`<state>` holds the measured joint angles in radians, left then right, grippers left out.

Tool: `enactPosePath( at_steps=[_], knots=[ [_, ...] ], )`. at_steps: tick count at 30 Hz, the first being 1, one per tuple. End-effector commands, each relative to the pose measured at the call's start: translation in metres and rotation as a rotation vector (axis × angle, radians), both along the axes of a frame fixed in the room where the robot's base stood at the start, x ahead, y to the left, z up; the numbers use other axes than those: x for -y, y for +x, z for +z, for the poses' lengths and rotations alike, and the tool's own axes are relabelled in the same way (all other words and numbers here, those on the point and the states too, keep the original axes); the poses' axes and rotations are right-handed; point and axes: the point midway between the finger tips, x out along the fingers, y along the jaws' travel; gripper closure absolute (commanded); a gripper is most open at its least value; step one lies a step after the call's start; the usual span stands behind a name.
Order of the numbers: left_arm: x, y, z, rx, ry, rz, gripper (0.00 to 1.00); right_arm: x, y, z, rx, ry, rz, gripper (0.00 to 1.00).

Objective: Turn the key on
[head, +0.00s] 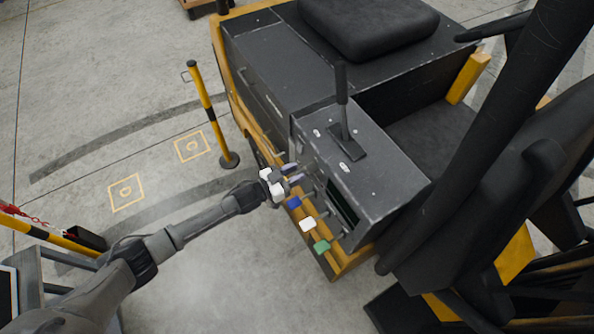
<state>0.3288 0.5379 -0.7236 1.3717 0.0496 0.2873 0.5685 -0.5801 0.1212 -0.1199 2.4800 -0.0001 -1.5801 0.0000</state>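The vehicle's dark grey console (385,165) stands right of centre, with a black lever on top and a dark display panel (342,205) on its near side. Small grey knob-like parts (322,208) sit beside the panel. I cannot tell whether one of them is the key; they are too small to read. My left gripper (294,174) is at the console's left side, a little left of the panel. Its two fingers point at the console and stand apart, with nothing visible between them. My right gripper is not in view.
Blue (294,202), white (307,224) and green (321,246) blocks line the yellow ledge below the panel. A yellow-black post (207,110) stands behind my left arm. A black seat (370,25) is at the top. Floor at left is mostly clear.

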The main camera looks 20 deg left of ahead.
Motion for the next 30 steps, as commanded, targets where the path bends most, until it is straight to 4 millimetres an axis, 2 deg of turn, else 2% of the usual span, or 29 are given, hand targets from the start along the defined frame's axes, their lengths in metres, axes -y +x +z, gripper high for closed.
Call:
enactPosePath(
  at_steps=[14, 25, 30],
  knots=[
    [0.0057, 0.0067, -0.0001, 0.001, 0.001, -0.001, 0.66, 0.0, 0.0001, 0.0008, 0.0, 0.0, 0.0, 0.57],
    [0.0054, 0.0066, -0.0002, 0.0, 0.001, -0.001, 1.0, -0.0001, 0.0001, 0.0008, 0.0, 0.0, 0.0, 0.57],
    [0.0054, 0.0065, -0.0003, 0.0, 0.001, -0.001, 1.0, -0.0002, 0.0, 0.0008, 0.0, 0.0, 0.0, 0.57]
  ],
)
